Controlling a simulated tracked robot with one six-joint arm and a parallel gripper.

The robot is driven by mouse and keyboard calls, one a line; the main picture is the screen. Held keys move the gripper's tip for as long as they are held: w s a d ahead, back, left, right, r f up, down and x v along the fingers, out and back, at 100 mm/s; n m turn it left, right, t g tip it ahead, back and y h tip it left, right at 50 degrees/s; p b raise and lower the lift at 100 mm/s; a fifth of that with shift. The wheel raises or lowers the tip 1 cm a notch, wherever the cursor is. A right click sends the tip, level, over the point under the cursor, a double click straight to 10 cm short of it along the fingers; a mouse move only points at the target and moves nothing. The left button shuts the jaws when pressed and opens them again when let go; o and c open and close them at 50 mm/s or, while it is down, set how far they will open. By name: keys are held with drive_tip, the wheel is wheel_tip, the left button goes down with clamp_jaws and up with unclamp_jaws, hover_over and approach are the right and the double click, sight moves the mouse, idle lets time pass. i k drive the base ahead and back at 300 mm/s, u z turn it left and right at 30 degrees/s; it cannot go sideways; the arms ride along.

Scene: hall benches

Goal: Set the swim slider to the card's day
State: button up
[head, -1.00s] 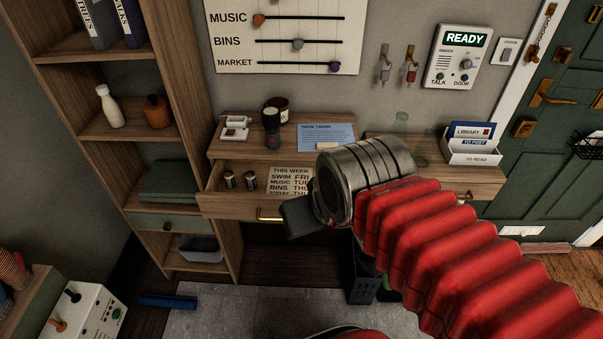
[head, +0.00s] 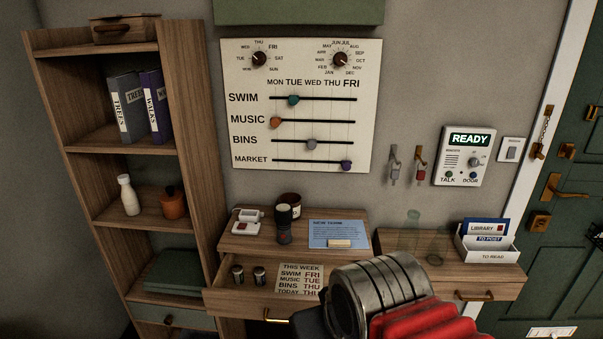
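The wall board (head: 235,75) has slider rows under the headings MON to FRI. The teal swim slider (head: 293,100) sits under TUE on the top track. The card (head: 302,278) lies in the open drawer (head: 225,300) and reads SWIM FRI, MUSIC TUE, BINS THU, TODAY THU. My gripper (head: 310,323) is low in the head view, in front of the drawer and well below the board. Its fingers are mostly hidden or cut off by the lower edge, so I cannot see whether it is open.
The orange music knob (head: 275,122) is under MON, the grey bins knob (head: 311,145) under WED and the purple market knob (head: 346,166) under FRI. A dark torch (head: 284,225) stands on the desk below. Hanging keys (head: 419,168) and an intercom (head: 465,156) are right.

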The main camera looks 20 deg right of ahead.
sight(293, 100)
drive_tip(key=k, duration=0.65)
drive_tip(key=u, duration=0.4)
drive_tip(key=i, duration=1)
drive_tip(key=u, duration=0.4)
drive_tip(key=i, duration=0.55)
drive_tip(key=u, duration=0.05)
